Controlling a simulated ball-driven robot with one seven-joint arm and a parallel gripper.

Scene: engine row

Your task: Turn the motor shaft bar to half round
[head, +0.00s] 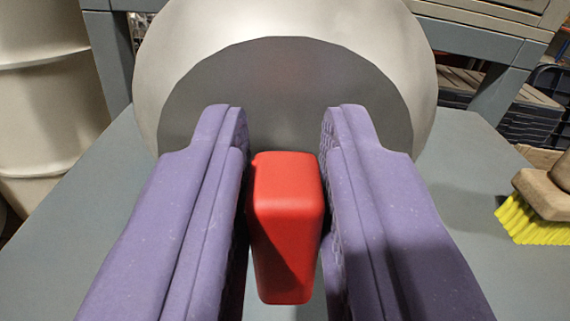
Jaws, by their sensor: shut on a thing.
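The motor shaft bar (287,225) is a red block with rounded edges, in the middle of the head view. It stands in front of the dark grey round face (285,90) of a pale, rounded motor body (170,60). My gripper (286,190) has two purple fingers, one on each side of the bar. It is shut on the bar, though a thin dark gap seems to show at the right finger. The bar's long side runs roughly up and down in the picture. Where it joins the motor is hidden.
The motor sits on a grey table (100,225). A brush (540,205) with yellow bristles lies at the right. A pale drum (40,100) stands at the left. Dark crates (510,110) are behind at the right. The table left of the motor is clear.

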